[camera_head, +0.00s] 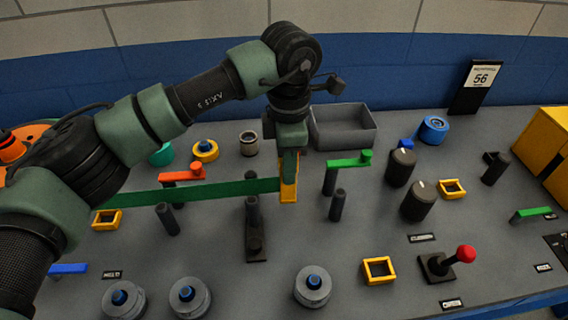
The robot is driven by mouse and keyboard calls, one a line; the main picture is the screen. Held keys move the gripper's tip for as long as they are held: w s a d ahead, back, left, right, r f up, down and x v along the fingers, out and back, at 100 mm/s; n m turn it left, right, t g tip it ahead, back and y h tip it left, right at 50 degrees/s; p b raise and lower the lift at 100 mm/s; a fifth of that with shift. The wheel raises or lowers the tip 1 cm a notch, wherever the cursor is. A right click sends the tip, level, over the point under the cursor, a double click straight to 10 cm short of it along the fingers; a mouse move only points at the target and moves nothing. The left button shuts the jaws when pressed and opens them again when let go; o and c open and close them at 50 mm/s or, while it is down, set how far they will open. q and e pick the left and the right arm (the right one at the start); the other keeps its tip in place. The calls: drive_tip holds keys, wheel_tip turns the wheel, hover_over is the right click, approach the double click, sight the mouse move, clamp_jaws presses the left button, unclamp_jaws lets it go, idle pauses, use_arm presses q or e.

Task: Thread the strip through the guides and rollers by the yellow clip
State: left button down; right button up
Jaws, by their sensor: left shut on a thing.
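A flat green strip (190,192) stretches from the left, near a yellow square guide (107,220), to the yellow clip (288,192) at its right end. My left gripper (289,172) is shut on the yellow clip and holds it above the grey panel, near the middle. The strip passes behind or over several dark posts; its exact contact with them is unclear. Other yellow square guides stand at the right (452,188) and at the front (379,270). Two dark rollers (400,167) (418,202) stand right of the clip. My right gripper is not in view.
A green lever (348,161) sits just right of the clip and an orange lever (182,175) to its left. A grey bin (343,127) is behind. A yellow box (545,145) stands far right.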

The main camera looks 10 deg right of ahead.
use_arm(q)
drive_tip(key=d, duration=0.8)
drive_tip(key=shift+s+d+p, duration=0.2)
drive_tip(key=shift+s+p, duration=0.15)
drive_tip(key=shift+s, duration=0.05)
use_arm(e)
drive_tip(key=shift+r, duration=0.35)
use_arm(q)
drive_tip(key=shift+d, duration=0.1)
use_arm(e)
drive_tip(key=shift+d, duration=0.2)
